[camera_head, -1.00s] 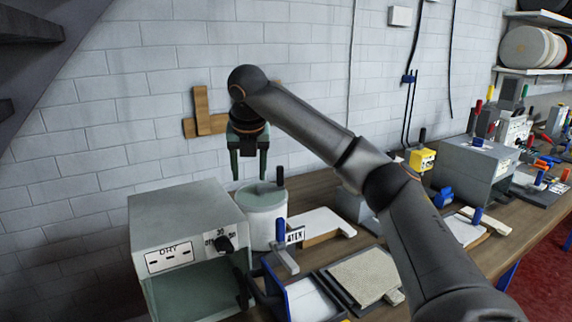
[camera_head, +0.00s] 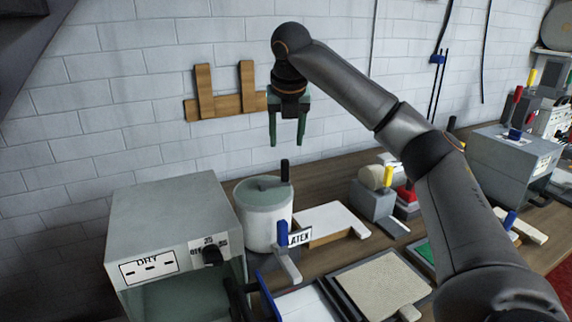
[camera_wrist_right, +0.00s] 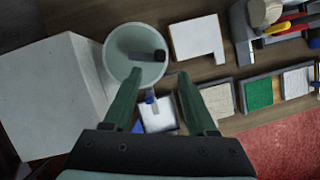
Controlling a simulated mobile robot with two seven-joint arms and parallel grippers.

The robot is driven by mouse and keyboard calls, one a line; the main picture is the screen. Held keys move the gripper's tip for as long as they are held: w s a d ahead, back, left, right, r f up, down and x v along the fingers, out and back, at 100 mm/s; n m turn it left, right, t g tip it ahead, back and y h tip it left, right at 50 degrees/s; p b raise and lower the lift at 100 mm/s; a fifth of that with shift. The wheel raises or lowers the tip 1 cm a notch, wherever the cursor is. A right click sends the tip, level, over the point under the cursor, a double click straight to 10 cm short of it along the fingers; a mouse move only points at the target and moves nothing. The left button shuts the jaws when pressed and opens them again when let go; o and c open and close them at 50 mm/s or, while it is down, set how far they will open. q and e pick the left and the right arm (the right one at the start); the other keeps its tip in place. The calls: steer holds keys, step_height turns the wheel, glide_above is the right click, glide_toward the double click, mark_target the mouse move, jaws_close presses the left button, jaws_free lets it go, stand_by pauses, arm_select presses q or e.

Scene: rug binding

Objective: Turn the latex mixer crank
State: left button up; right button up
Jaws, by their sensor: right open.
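The latex mixer (camera_head: 266,222) is a white round pot with a grey-green lid. A black upright crank handle (camera_head: 285,170) stands at the right of its lid, and a "LATEX" label (camera_head: 300,238) shows at its front right. In the right wrist view the pot (camera_wrist_right: 116,68) and its black handle (camera_wrist_right: 148,55) lie beyond the fingers. My right gripper (camera_head: 287,142) is open and empty, pointing down in the air above the handle, apart from it. My left gripper is not in view.
A grey dryer box (camera_head: 165,225) marked "DRY" stands left of the pot. A white board (camera_head: 325,222) lies to its right, with a blue-handled tool (camera_head: 284,250) in front. A tray with a beige rug piece (camera_head: 382,288) is at front right. A wooden rack (camera_head: 225,95) is on the wall.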

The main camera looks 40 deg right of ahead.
mark_target(285, 161)
steer(key=x, duration=1)
steer(key=shift+w+f, duration=0.1)
jaws_close()
